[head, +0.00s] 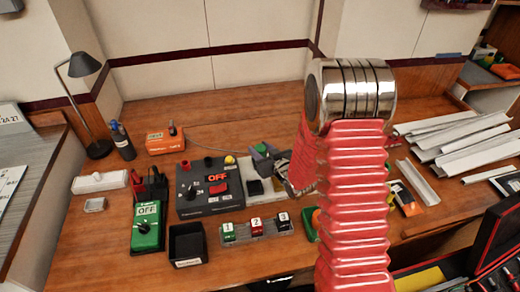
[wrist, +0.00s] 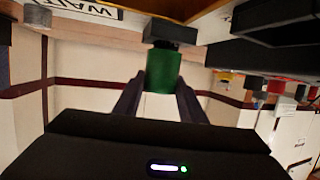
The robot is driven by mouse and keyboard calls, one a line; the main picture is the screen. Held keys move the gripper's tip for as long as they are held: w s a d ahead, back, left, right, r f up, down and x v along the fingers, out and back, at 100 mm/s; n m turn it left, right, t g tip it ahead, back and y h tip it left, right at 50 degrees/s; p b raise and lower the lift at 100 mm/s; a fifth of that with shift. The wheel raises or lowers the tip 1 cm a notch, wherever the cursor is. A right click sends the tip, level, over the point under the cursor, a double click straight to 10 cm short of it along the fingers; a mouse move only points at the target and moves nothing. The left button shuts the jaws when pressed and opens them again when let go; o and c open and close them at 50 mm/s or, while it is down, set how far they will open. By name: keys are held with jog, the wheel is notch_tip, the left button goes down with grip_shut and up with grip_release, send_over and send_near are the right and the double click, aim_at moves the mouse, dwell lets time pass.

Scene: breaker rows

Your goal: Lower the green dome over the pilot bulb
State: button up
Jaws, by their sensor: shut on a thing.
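My gripper (wrist: 158,88) is shut on the green dome (wrist: 163,70), which shows as a green cylinder between the two dark fingers in the wrist view. A black block (wrist: 170,32) appears right against the dome's far end; I cannot tell whether they touch. In the head view my gripper (head: 262,160) is partly hidden behind my red arm, and a black block (head: 255,187) sits on a pale plate just below it. The pilot bulb cannot be made out in either view.
A dark control box (head: 208,188) marked OFF, with a yellow cap (head: 230,160), stands left of the gripper. In front are a black bin (head: 187,244), a green device (head: 147,227) and a numbered breaker row (head: 257,229). White trunking (head: 460,145) lies at right.

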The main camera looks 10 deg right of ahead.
jog(key=shift+f, duration=0.45)
jog(key=o, duration=1.1)
jog(key=shift+s, duration=0.1)
